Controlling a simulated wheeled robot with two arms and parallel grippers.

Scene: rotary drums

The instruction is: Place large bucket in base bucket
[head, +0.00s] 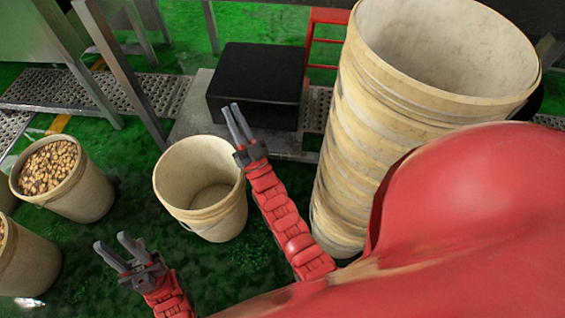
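An empty cream bucket (205,222) stands upright on the green floor near the middle. A tall stack of nested cream buckets (345,150) stands at the right, its wide open top bucket (440,95) nearest the camera. I cannot tell which is the large bucket and which the base bucket. My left gripper (109,240) is open and empty, left of and in front of the empty bucket. My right gripper (230,106) shows a narrow gap between its fingers. It is empty and appears beside the empty bucket's right rim, apart from the stack. My red body hides part of the stack.
A bucket filled with brown pieces (85,198) stands at the left, with another filled bucket (30,262) at the left edge. A black box (257,85) sits on a grey platform behind. Metal legs and perforated walkways (60,90) lie at the back left.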

